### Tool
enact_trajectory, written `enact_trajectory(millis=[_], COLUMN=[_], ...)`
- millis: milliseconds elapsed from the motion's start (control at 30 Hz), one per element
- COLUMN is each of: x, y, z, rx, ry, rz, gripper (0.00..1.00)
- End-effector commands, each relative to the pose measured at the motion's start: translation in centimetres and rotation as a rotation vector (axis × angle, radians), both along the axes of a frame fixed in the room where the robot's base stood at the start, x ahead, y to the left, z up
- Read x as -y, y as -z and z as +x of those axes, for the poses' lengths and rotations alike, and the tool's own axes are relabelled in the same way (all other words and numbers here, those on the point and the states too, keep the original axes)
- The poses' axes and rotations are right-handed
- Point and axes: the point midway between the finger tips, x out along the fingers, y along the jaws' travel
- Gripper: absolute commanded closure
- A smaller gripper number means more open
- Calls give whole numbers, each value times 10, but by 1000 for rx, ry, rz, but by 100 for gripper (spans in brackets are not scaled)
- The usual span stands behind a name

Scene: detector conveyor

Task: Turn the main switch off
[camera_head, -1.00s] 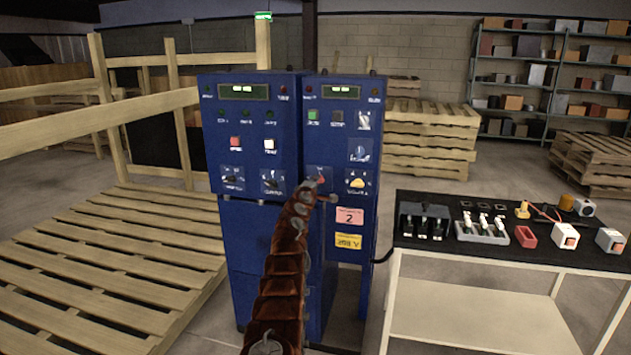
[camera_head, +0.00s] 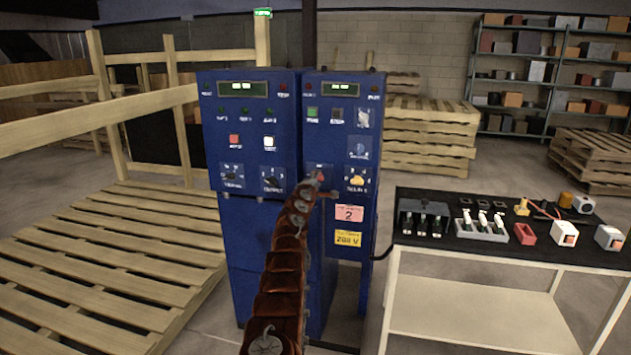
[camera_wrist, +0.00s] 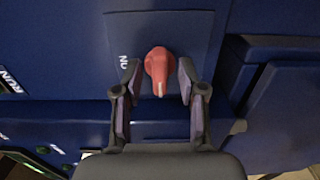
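The main switch (camera_wrist: 159,68) is a red rotary knob on a dark blue plate (camera_wrist: 190,35) on the blue cabinet. My gripper (camera_wrist: 160,82) is open, with one finger on each side of the knob and a small gap visible on both sides. In the head view my gripper (camera_head: 325,185) is at the front of the right cabinet (camera_head: 340,125), and my arm hides much of the switch, leaving a bit of red showing.
Other knobs, including a yellow one (camera_head: 357,180), sit close to the right of the switch. A table (camera_head: 480,255) with parts stands at the right. Wooden pallets (camera_head: 110,260) and a rail fence lie at the left.

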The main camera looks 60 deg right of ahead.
Motion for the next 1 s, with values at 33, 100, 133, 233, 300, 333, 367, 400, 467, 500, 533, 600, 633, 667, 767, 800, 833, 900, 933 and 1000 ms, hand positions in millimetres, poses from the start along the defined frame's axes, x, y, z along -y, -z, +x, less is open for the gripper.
enact_trajectory(millis=[33, 100, 133, 233, 300, 333, 367, 400, 467, 500, 533, 600, 633, 667, 767, 800, 833, 900, 933, 1000], x=[0, -1, -1, -1, -2, -3, -4, -5, -8, -9, -10, -13, -14, -15, -19, -21, -22, -25, -26, -30], y=[0, 0, 0, 0, 0, 0, 0, 0, 0, 0, 0, 0, 0, 0, 0, 0, 1, 1, 1, 1], z=[1, 1, 1, 2, 2, 2, 2, 2, 3, 2, 1, 1, 0, -1, -3, -4, -4, -6, -7, -7], rx=[0, 1, 1, 1, 1, 1, 0, 0, 0, 0, 0, 0, 0, 0, 0, 0, -1, 0, 1, 0], ry=[-1, -2, -2, -3, -3, -3, -4, -4, -6, -5, -5, -5, -5, -4, -3, -3, -3, -3, -2, -3], rz=[0, 0, 0, 0, 0, 0, 0, 0, -1, -1, -1, 0, 0, 0, 1, 1, 2, 2, 3, 2], gripper=[59, 59, 59, 59, 59, 59, 59, 59, 59, 59, 59, 59, 59, 59, 59, 59, 59, 59, 59, 59])
